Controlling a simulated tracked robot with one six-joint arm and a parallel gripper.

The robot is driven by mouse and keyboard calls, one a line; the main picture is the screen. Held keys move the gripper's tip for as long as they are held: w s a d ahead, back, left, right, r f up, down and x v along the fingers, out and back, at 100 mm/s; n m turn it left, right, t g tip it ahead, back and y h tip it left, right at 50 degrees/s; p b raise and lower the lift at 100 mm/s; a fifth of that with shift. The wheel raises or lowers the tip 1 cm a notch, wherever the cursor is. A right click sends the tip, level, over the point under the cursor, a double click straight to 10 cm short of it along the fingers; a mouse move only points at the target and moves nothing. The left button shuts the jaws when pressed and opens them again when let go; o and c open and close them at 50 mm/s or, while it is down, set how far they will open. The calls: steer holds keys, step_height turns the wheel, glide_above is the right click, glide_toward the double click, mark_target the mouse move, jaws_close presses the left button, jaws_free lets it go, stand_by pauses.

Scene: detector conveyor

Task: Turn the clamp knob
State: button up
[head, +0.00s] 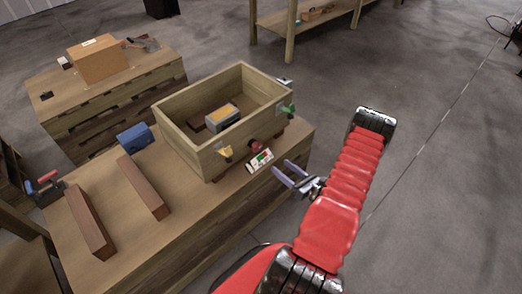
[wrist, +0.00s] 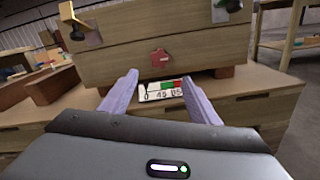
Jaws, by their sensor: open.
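A wooden box (head: 202,150) stands on a workbench. A red star-shaped knob (wrist: 159,57) is on its near wall, just above a small scale plate (wrist: 160,90) marked with numbers and red and green bands. The knob also shows in the head view (head: 254,146), dark red, beside the plate (head: 260,161). I cannot tell for certain that it is the clamp knob. My gripper (head: 281,166) is open and empty, in front of the plate and short of the knob. In the wrist view its two pale purple fingers (wrist: 160,77) stand either side of the plate, below the knob.
A yellow piece (head: 225,152) and a green piece (head: 288,109) sit at the box's corners. A grey-yellow block (head: 222,117) lies inside. Two brown bars (head: 144,187) and a blue object (head: 134,137) lie on the bench (head: 165,245). The floor right of the bench is clear.

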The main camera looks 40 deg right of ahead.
mark_target(259, 148)
steer(key=shift+w, duration=0.1)
steer(key=w, duration=1.3)
steer(key=shift+w+a, duration=0.25)
steer(key=shift+w, duration=0.1)
steer(key=shift+c, duration=0.7)
steer(key=shift+d, duration=0.1)
steer(key=c, duration=0.9)
